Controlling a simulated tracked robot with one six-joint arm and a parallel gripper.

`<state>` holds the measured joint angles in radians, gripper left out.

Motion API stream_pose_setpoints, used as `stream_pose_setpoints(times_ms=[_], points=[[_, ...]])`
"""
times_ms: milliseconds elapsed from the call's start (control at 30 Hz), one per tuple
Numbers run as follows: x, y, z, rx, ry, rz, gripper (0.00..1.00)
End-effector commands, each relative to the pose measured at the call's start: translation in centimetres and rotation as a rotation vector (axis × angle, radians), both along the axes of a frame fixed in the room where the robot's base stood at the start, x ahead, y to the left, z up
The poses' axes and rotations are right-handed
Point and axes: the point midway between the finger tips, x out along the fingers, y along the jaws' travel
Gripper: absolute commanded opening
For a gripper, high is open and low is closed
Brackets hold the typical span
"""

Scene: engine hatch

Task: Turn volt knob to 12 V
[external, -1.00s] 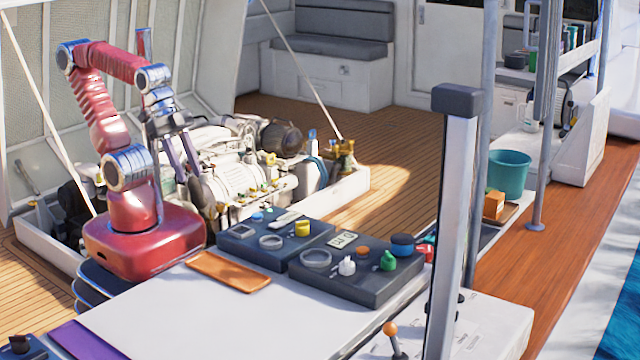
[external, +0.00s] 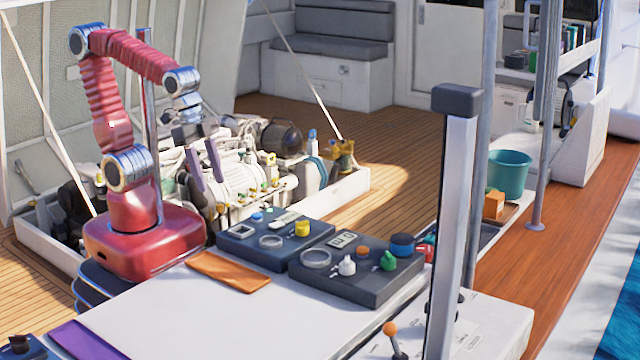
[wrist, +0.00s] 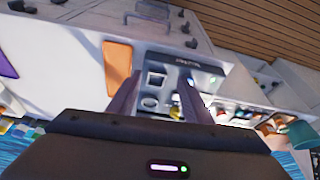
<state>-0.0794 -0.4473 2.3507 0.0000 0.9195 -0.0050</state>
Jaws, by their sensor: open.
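Two dark control panels lie on the white tabletop in the external view. The left panel (external: 262,261) carries a small square frame, a ring, a blue knob and a yellow knob (external: 302,228). The right panel (external: 365,290) carries a ring, a white knob (external: 347,265), an orange knob (external: 362,252), a green knob (external: 388,261), a blue cap and a small display (external: 342,240). Labels are too small to read, so I cannot tell which knob is the volt knob. My gripper (external: 208,178) is open and empty, raised behind the left panel. In the wrist view its fingers (wrist: 160,76) point toward a panel.
An orange mat (external: 228,271) lies left of the panels; it also shows in the wrist view (wrist: 117,66). The white tabletop (external: 210,315) is largely clear. The engine (external: 235,180) sits behind the left panel. A post (external: 455,200) stands in the right foreground.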

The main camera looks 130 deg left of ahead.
Motion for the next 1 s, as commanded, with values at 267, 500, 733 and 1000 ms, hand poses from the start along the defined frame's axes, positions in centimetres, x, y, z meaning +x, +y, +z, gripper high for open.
stream_pose_setpoints(times_ms=[267, 500, 733, 1000], points=[[5.0, 1.9, 0.2, -0.018, 0.075, 0.075, 0.46], [9.4, 3.7, 0.2, -0.039, 0.136, 0.158, 0.46], [13.7, 5.8, -0.1, -0.061, 0.191, 0.256, 0.46], [18.7, 8.2, -0.4, -0.087, 0.248, 0.390, 0.46]])
